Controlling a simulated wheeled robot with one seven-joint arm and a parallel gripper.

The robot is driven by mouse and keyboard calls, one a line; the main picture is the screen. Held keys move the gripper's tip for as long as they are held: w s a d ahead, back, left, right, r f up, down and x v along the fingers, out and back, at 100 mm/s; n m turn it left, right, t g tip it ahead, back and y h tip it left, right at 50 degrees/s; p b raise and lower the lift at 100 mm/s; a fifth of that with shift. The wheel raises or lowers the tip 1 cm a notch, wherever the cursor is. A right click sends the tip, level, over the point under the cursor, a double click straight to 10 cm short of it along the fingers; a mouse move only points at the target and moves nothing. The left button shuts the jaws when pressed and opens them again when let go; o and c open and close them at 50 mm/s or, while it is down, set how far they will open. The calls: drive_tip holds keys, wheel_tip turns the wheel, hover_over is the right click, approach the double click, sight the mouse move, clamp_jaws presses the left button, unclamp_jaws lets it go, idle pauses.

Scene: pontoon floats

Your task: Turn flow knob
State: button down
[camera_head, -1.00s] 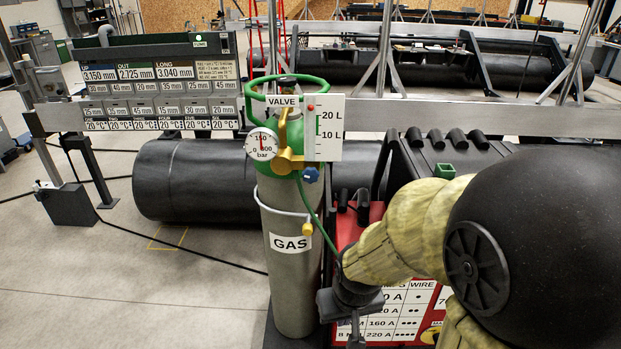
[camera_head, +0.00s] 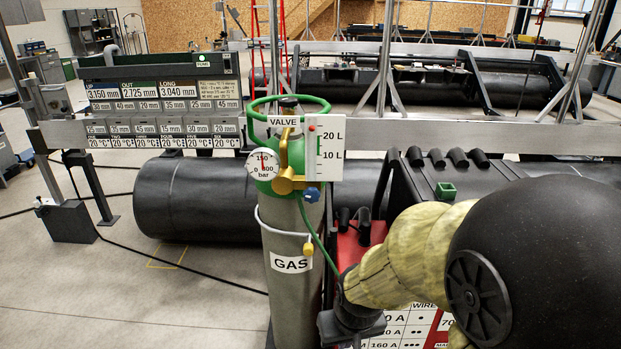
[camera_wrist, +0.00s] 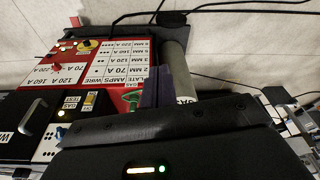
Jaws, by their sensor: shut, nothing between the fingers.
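The blue flow knob (camera_head: 312,195) sits on the brass regulator (camera_head: 286,182) below the white flow gauge (camera_head: 325,146) marked 20 L and 10 L. The regulator is on the grey and green gas cylinder (camera_head: 294,308), labelled GAS. My gripper (camera_head: 346,327) is low in the head view, right of the cylinder and well below the knob, apart from it. It is shut and empty. The wrist view shows the lower cylinder (camera_wrist: 178,72) upside down beyond my gripper (camera_wrist: 156,86); the knob cannot be made out there.
A red welding machine (camera_head: 347,246) with an amps and wire table stands right of the cylinder, close to my arm. A green hose (camera_head: 318,233) hangs from the regulator. A black pontoon float (camera_head: 190,200) lies behind. Floor at the left is mostly clear, with cables.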

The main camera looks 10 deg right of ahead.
drive_tip(key=c, duration=1.7)
unclamp_jaws()
drive_tip(key=shift+w, duration=0.1)
drive_tip(key=o, duration=0.8)
drive_tip(key=shift+w+a+r+m+t+p, duration=0.15)
drive_tip(key=shift+w+a+m+p, duration=0.05)
drive_tip(key=shift+w+p, duration=0.35)
drive_tip(key=shift+w+a+r+m+t+p, duration=0.1)
drive_tip(key=shift+w+a+m+t+p, duration=0.1)
drive_tip(key=shift+w+p, duration=0.35)
drive_tip(key=shift+c, duration=0.2)
drive_tip(key=shift+o, duration=0.2)
drive_tip(key=w+m+t+p, duration=0.1)
drive_tip(key=w+p, duration=0.1)
drive_tip(key=w+a+m+t+p, duration=0.1)
drive_tip(key=w+p, duration=0.2)
drive_tip(key=shift+a, duration=0.1)
drive_tip(key=w+d+r+m+t+h+p, duration=0.1)
drive_tip(key=w+m+t+h+p, duration=0.3)
drive_tip(key=p, duration=0.4)
wheel_tip(320, 180, up, 11)
drive_tip(key=w+a+n+t+y+p, duration=0.1)
drive_tip(key=n+t+p, duration=0.3)
drive_tip(key=t+p, duration=0.4)
drive_tip(key=shift+a+r+p, duration=0.15)
drive_tip(key=shift+a+p, duration=0.2)
drive_tip(key=shift+p, duration=0.85)
drive_tip(key=shift+w+t, duration=0.15)
drive_tip(key=shift+t, duration=0.1)
